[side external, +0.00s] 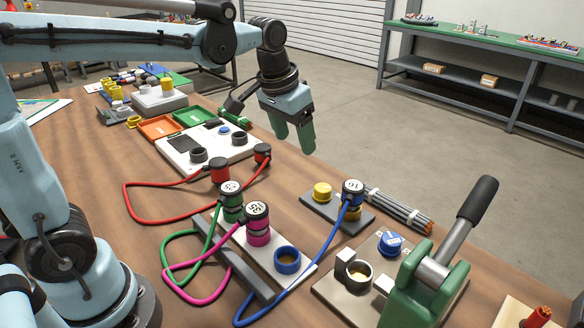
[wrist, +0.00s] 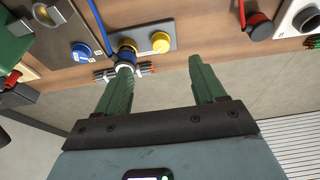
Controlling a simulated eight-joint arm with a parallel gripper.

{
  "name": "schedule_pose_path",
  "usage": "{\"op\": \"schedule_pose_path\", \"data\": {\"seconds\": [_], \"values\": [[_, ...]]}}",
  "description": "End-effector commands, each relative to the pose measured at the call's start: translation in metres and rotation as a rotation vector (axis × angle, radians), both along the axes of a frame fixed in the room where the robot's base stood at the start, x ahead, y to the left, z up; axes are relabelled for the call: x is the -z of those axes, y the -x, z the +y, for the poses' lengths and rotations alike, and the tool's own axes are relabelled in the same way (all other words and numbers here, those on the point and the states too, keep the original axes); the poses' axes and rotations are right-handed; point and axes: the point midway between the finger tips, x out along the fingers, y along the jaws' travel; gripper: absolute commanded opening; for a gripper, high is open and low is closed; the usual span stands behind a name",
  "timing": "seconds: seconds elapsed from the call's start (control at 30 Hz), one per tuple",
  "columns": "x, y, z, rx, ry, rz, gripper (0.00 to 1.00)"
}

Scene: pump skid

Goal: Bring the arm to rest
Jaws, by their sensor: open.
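My gripper (side external: 294,136) has green fingers and hangs from my arm above the far right edge of the wooden table. The fingers point down and touch nothing. In the wrist view my gripper (wrist: 163,78) shows its two green fingers spread apart with nothing between them. Behind the left fingertip, in that view, are a blue-and-black plug (wrist: 126,48) and a bundle of dark rods (wrist: 145,68); the gripper appears apart from them.
The wooden table (side external: 150,235) carries corded plugs, a white panel (side external: 183,150), orange (side external: 160,127) and green trays, and a green lever device (side external: 425,290) at front right. A green-topped bench (side external: 480,38) stands behind. The floor (side external: 420,150) between is clear.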

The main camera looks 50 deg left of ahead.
Motion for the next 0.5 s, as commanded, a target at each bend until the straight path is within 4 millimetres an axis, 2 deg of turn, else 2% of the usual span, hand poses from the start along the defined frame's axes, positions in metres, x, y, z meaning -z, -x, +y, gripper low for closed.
{"op": "schedule_pose_path", "data": {"seconds": [0.03,0.3,0.5], "values": [[0.000,0.013,0.001,-0.001,0.001,-0.027,0.69],[0.014,0.069,0.003,-0.005,0.001,-0.184,0.69],[0.035,0.100,0.004,-0.008,0.001,-0.283,0.69]]}}
